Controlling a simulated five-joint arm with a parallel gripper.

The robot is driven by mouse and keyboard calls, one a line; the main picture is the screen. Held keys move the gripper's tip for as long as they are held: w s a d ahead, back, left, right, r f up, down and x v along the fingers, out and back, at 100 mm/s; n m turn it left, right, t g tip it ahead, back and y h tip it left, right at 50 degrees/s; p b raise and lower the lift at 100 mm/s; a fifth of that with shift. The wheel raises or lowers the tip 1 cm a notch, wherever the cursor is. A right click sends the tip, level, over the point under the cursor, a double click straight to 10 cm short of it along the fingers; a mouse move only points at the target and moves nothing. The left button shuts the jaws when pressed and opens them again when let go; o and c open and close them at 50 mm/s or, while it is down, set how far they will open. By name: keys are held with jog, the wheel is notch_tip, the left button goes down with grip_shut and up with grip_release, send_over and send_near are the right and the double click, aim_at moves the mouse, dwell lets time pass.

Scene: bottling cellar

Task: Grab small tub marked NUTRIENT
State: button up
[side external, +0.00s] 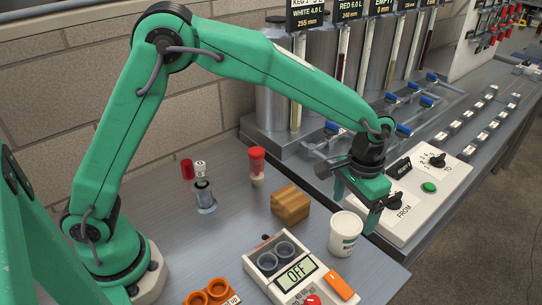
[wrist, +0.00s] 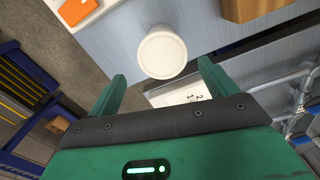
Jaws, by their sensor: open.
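A small white tub (side external: 346,236) stands upright near the front edge of the grey bench, with a small dark label whose words are too small to read. The wrist view shows its round white top (wrist: 162,50) from above, between and just beyond the fingertips. My gripper (side external: 357,206) is open and empty, close behind and above the tub in the side view. In the wrist view its two green fingers (wrist: 162,72) are spread wider than the tub, and nothing is between them at their roots.
A white control box (side external: 425,196) is close on the right.

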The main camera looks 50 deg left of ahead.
aim_at(348, 222)
jog(key=shift+a+f, duration=0.2)
jog(key=shift+f, duration=3.7)
jog(key=shift+r, duration=0.1)
jog(key=c, duration=1.1)
jog(key=shift+r, duration=0.15)
jog(key=shift+r, duration=0.6)
jog(key=r, duration=0.3)
jog(key=shift+s+d+r, duration=0.1)
jog(key=shift+s+d, duration=0.2)
jog(key=shift+s, duration=0.1)
jog(key=s+d+r, duration=0.1)
jog(key=s+r, duration=0.1)
jog(key=s, duration=0.1)
jog(key=s+d+r, duration=0.2)
jog(key=s, duration=0.1)
jog(key=s+d+r, duration=0.2)
jog(key=s, duration=0.1)
jog(key=shift+s+d+r, duration=0.1)
jog(key=shift+d+r, duration=0.05)
jog(key=shift+d, duration=0.05)
